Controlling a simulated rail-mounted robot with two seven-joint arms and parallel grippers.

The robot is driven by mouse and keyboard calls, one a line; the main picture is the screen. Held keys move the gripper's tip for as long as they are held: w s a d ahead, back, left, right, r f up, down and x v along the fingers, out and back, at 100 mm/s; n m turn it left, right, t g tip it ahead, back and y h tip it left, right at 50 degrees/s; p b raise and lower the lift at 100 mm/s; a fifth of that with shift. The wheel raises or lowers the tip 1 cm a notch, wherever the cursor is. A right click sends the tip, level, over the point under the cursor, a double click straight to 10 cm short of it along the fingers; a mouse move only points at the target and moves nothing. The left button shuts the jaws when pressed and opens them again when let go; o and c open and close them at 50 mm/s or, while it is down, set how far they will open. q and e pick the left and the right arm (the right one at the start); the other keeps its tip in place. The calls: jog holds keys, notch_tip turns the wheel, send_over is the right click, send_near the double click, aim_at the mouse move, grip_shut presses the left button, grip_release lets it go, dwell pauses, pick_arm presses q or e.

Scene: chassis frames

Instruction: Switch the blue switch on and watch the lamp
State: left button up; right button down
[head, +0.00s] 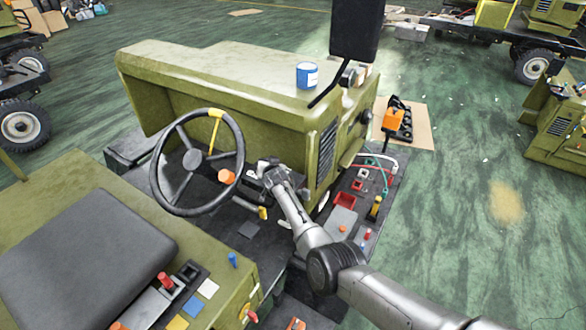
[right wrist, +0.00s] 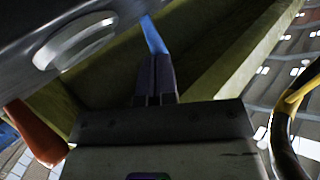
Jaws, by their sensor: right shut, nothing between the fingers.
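A thin blue lever (right wrist: 154,36), which looks like the blue switch, shows in the right wrist view just beyond my right fingertips. My right gripper (right wrist: 155,62) is shut and empty, with its tips at or very near the lever's end; I cannot tell whether they touch. In the head view my right gripper (head: 262,168) is beside the steering wheel, at the dashboard under the olive hood, and the lever there is hidden. I cannot make out a lamp for certain. My left gripper is not in view.
The steering wheel (head: 239,150) with a yellow mark stands left of my right gripper. An orange knob (head: 226,176) is close by. A blue-and-white can (head: 307,76) stands on the hood (head: 220,85).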

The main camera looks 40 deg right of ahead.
jog(key=shift+d, duration=0.15)
jog(key=shift+a+f, duration=0.1)
jog(key=shift+a, duration=0.2)
jog(key=shift+r+p, duration=0.7)
jog(key=shift+r, duration=0.15)
